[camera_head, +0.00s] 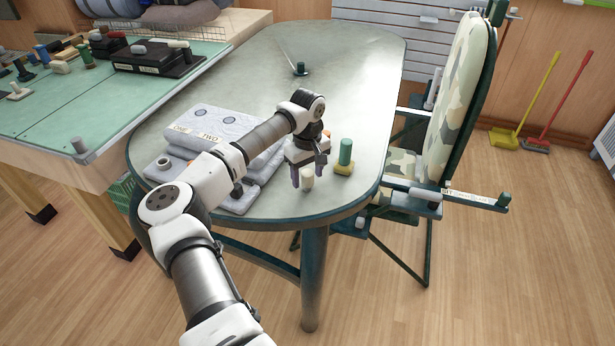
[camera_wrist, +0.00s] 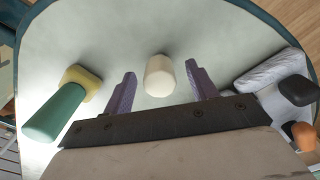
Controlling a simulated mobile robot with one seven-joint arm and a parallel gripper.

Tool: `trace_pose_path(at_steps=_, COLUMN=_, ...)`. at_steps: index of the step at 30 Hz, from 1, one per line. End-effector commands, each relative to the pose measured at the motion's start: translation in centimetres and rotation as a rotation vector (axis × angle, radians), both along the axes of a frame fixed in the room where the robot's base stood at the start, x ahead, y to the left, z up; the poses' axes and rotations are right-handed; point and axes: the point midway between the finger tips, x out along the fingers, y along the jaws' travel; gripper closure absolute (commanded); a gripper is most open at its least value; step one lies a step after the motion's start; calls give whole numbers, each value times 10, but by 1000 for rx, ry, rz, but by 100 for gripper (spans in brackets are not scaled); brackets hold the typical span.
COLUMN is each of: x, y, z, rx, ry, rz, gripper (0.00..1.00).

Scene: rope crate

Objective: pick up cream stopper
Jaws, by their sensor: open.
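The cream stopper (camera_head: 307,179) stands on the oval table (camera_head: 352,70) near its front edge. In the wrist view the cream stopper (camera_wrist: 160,75) is a short pale cylinder. My gripper (camera_head: 309,174) is right over it, pointing down. In the wrist view my gripper (camera_wrist: 158,84) is open, with one purple finger on each side of the stopper. A gap shows between each finger and the stopper, so it is not gripped.
A green peg on a yellow base (camera_head: 345,152) stands close to the right of my gripper. A grey stepped block (camera_head: 215,130) with labels lies to the left. A small dark green knob (camera_head: 300,69) is farther back. A chair (camera_head: 455,100) stands at the table's right.

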Motion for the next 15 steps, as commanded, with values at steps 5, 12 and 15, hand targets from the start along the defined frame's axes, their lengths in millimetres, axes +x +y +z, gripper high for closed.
trace_pose_path(at_steps=5, x=0, y=0, z=-20, rx=0, ry=2, rz=-1, gripper=42)
trace_pose_path(at_steps=12, x=0, y=0, z=-23, rx=1, ry=-1, rz=-2, gripper=42)
trace_pose_path(at_steps=15, x=0, y=0, z=-23, rx=0, ry=0, rz=-2, gripper=53)
